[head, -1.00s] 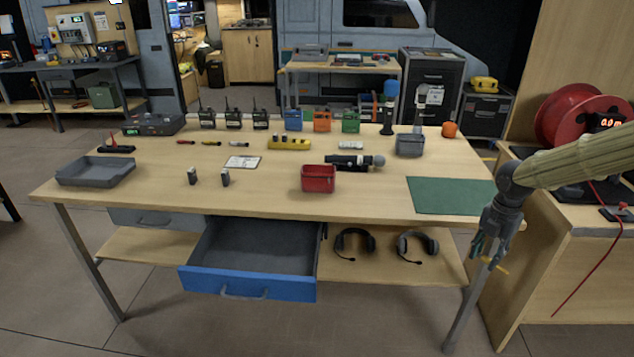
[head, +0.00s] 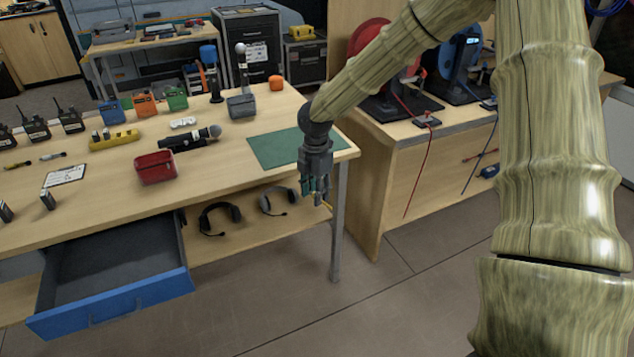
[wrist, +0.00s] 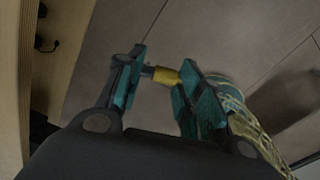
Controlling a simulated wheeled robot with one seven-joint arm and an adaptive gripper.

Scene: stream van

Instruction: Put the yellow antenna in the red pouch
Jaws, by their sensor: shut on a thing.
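My gripper (head: 316,187) hangs in front of the table's right front corner, below the tabletop edge. In the wrist view my gripper (wrist: 155,82) is shut on the yellow antenna (wrist: 166,76), a short yellow piece with a dark end between the teal fingers. Only a small yellow bit of the antenna shows in the head view (head: 325,204). The red pouch (head: 155,168) stands on the table, left of my gripper and near the front edge. It is open at the top.
A black microphone (head: 190,138) lies behind the red pouch. A green mat (head: 275,150) covers the table's right corner. A grey container (head: 242,107) stands behind it. The blue-fronted drawer (head: 115,303) is pulled open below. Headsets (head: 220,217) lie on the lower shelf.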

